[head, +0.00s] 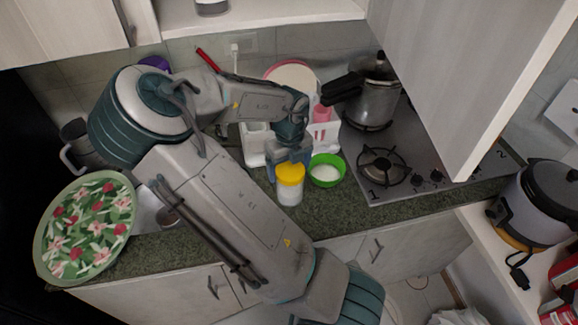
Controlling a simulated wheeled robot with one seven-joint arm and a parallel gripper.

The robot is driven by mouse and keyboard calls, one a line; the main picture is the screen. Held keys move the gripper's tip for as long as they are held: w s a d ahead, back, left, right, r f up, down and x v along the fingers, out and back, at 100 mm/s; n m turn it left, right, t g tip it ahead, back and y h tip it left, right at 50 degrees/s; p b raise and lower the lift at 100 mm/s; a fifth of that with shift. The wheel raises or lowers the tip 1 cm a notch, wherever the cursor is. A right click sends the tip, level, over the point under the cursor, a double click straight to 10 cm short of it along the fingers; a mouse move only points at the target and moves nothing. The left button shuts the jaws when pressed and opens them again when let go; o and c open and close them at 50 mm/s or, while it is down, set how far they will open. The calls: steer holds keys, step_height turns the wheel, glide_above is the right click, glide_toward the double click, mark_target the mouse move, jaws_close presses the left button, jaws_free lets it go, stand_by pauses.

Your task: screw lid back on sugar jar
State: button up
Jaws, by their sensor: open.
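The sugar jar (289,192) stands upright on the dark counter, a clear body with white contents. Its yellow lid (290,173) sits on top of it; I cannot tell how tightly it is seated. My gripper (289,164) is directly above and around the back of the lid, pointing down. Its jaws are open, and the fingertips are partly hidden by the lid. I cannot tell if they touch it.
A green bowl (326,171) with white contents stands close to the jar's right. A white dish rack (252,146) is behind. A stove (430,150) with a metal pot (372,98) is at right. A floral tray (84,228) leans at left. Bare counter (345,215) lies in front.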

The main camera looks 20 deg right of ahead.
steer(key=n, duration=0.5)
steer(key=shift+a+n, duration=0.1)
steer(key=shift+n, duration=0.3)
steer(key=n+b, duration=0.1)
steer(key=n, duration=0.1)
steer(key=shift+n, duration=0.4)
steer(key=n, duration=0.4)
steer(key=shift+s, duration=0.1)
steer(key=c, duration=1)
steer(key=shift+r+m+p, duration=0.15)
steer(key=shift+m+p, duration=0.75)
steer(key=shift+m, duration=0.3)
steer(key=shift+f+m, duration=0.2)
steer(key=shift+m, duration=0.3)
steer(key=m, duration=0.5)
